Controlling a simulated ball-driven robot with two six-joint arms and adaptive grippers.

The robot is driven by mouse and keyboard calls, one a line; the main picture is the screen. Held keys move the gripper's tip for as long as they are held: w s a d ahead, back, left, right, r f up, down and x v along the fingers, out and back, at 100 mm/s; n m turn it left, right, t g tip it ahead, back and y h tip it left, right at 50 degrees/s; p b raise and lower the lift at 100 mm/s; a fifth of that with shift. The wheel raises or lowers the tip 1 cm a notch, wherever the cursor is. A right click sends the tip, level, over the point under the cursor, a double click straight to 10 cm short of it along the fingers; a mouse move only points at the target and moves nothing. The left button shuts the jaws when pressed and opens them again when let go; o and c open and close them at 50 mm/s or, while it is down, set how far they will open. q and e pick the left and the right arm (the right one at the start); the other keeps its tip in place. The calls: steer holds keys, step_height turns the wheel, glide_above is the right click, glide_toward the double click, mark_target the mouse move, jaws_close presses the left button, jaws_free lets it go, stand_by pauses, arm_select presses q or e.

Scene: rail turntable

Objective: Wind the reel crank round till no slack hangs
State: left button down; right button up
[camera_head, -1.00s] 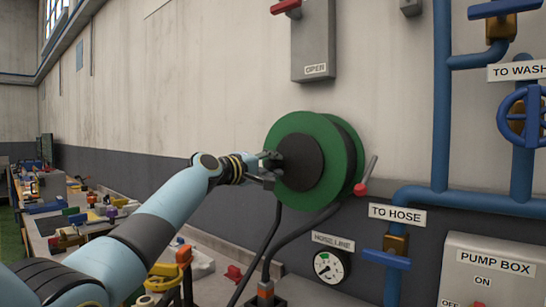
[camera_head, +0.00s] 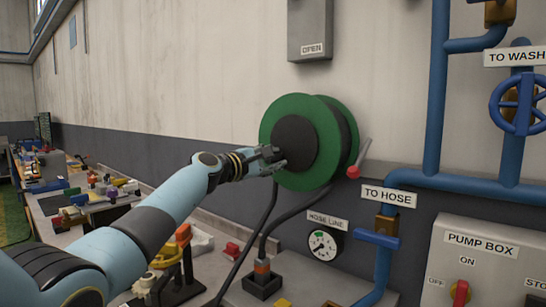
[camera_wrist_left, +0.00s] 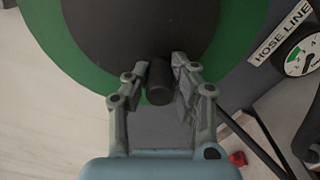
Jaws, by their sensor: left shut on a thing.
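The hose reel (camera_head: 326,166) is a green disc with a dark round hub (camera_head: 296,140), mounted on the wall. My left gripper (camera_head: 276,158) is at the lower left edge of the hub. In the left wrist view its two fingers (camera_wrist_left: 160,72) are shut on the dark, round crank knob (camera_wrist_left: 158,88). The knob is mostly hidden by the fingers in the head view. A black hose (camera_head: 290,219) curves from under the reel to a fitting on the bench, and another dark line hangs at its left. My right gripper is not in view.
A lever with a red tip (camera_head: 353,172) sits at the reel's right side. A pressure gauge (camera_head: 322,245), blue pipes (camera_head: 437,90) and the pump box (camera_head: 480,265) stand at the right. A cluttered bench (camera_head: 75,215) runs along the left.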

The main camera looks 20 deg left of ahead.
arm_select(q)
steer(key=shift+f, duration=0.2)
steer(key=c, duration=1.1)
jaws_free()
steer(key=shift+r, duration=0.1)
steer(key=v, duration=1.2)
